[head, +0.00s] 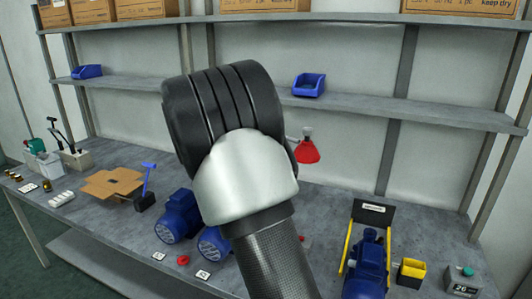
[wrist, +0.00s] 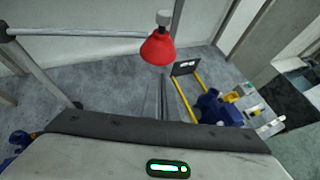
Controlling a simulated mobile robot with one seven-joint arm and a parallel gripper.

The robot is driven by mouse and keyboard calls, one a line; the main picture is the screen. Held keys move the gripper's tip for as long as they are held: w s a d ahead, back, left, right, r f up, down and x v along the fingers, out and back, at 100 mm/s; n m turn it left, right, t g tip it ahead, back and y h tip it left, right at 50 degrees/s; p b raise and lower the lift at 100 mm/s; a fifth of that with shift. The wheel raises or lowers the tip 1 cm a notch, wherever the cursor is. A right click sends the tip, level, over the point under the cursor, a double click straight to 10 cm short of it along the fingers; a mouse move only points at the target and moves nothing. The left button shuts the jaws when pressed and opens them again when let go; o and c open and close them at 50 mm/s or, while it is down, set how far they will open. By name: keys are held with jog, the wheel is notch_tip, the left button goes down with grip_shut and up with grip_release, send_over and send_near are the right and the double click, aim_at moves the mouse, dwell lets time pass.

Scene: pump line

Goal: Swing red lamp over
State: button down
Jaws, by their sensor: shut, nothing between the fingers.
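The red lamp (head: 307,152) is a small cone-shaped shade under a grey cap, just right of my arm in the head view. In the wrist view the red lamp (wrist: 157,50) hangs at top centre, with a pale arm running left from its cap. My gripper (wrist: 163,78) shows there as thin, closed dark fingers directly below the shade. Nothing is held. I cannot tell whether the fingers touch the lamp. In the head view my arm hides the gripper and the lamp's support.
Blue motors (head: 178,216) stand left of my arm. An open carton (head: 112,184) lies farther left. A shelf (head: 365,104) with a blue bin (head: 308,85) runs behind.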

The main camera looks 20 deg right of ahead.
aim_at(298, 159)
jog(key=x, duration=1)
jog(key=shift+w+d+f, duration=0.1)
jog(key=shift+w+d, duration=0.05)
jog(key=shift+d, duration=0.05)
